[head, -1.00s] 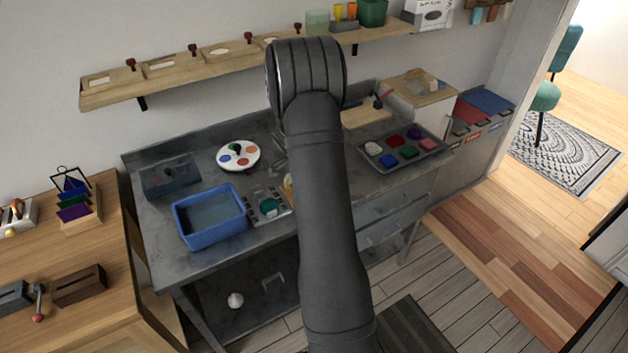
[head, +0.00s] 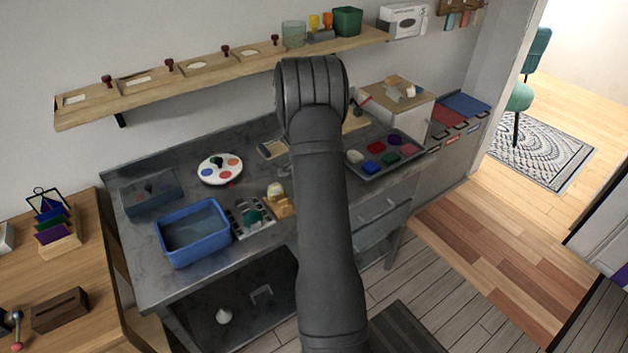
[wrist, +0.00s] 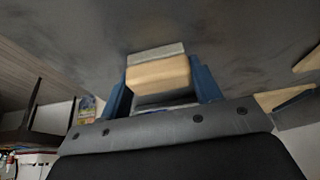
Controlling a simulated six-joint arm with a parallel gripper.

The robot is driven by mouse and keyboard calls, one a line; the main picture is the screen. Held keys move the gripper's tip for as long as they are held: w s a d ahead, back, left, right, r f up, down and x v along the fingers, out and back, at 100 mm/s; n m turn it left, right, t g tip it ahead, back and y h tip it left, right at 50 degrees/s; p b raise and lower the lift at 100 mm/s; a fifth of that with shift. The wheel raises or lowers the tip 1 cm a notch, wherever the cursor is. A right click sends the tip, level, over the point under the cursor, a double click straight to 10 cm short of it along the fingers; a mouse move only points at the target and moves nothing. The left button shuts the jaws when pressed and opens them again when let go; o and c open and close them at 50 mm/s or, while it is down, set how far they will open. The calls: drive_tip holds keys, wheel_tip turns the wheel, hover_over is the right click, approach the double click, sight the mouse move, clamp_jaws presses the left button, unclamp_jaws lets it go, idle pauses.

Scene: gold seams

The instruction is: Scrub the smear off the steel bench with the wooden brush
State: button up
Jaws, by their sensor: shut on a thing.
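My gripper (wrist: 160,92) shows in the wrist view, its blue fingers shut on the wooden brush (wrist: 158,74). The brush has a pale wooden block and a grey layer along its far edge. The grey steel bench (wrist: 225,35) fills the view beyond it; I cannot tell whether the brush touches it. Darker blotches show on that surface, but I cannot single out the smear. In the head view the steel bench (head: 150,285) runs along the wall, and my arm hides the gripper and brush.
On the bench stand a blue basin (head: 192,232), a round paint palette (head: 220,169), a slotted rack (head: 250,216), a small wooden-and-yellow item (head: 279,201) and a paint tray (head: 384,154). A wall shelf (head: 200,84) hangs above. A wooden table (head: 85,275) is at left.

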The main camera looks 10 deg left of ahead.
drive_tip(key=shift+s+a, duration=3.65)
wheel_tip(320, 180, up, 8)
drive_tip(key=shift+r, duration=0.15)
drive_tip(key=shift+w+d, duration=0.1)
